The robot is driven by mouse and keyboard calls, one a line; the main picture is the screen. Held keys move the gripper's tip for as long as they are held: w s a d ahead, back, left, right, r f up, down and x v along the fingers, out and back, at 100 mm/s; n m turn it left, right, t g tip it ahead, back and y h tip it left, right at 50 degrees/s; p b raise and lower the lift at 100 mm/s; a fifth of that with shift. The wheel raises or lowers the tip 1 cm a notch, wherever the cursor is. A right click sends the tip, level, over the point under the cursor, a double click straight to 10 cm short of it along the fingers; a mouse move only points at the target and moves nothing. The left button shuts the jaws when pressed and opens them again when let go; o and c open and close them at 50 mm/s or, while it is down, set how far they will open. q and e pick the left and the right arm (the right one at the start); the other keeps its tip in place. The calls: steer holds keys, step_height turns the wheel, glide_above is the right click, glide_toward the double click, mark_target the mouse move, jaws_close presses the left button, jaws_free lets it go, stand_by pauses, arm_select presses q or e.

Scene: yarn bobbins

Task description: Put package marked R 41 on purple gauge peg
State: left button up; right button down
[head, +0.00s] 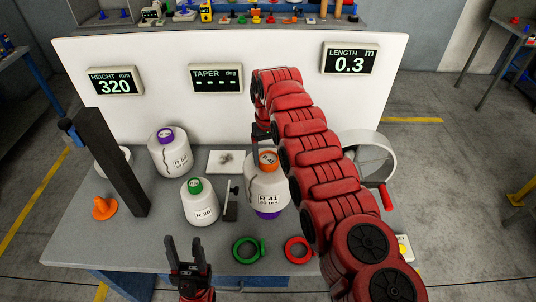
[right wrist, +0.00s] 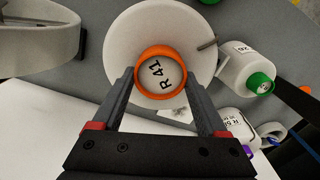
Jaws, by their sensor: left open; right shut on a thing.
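The package marked R 41 (head: 267,188) is a white cone with an orange top, standing upright at the middle of the table. A purple part (head: 268,214), which looks like the purple gauge peg, shows directly under its lower edge. I cannot tell whether the package is fully seated on it. My right gripper (right wrist: 160,76) is shut on the orange top (right wrist: 160,72) of the package, one finger on each side. In the head view my red right arm hides part of this gripper. My left gripper (head: 184,248) is open and empty at the table's front edge.
A green-topped package marked R 26 (head: 199,207) and a purple-topped package (head: 170,158) stand left. Green (head: 237,256) and red (head: 289,257) rings lie in front. A reel (head: 383,150) stands right.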

steer(key=shift+w+f+b, duration=0.1)
steer(key=shift+f+b, duration=0.4)
steer(key=shift+b, duration=2.65)
steer(key=shift+r, duration=0.35)
steer(key=shift+f, duration=0.1)
steer(key=shift+f+b, duration=3.75)
steer(key=shift+b, duration=0.05)
steer(key=shift+f, duration=0.25)
steer(key=shift+c, duration=1)
jaws_free()
steer(key=shift+o, duration=1)
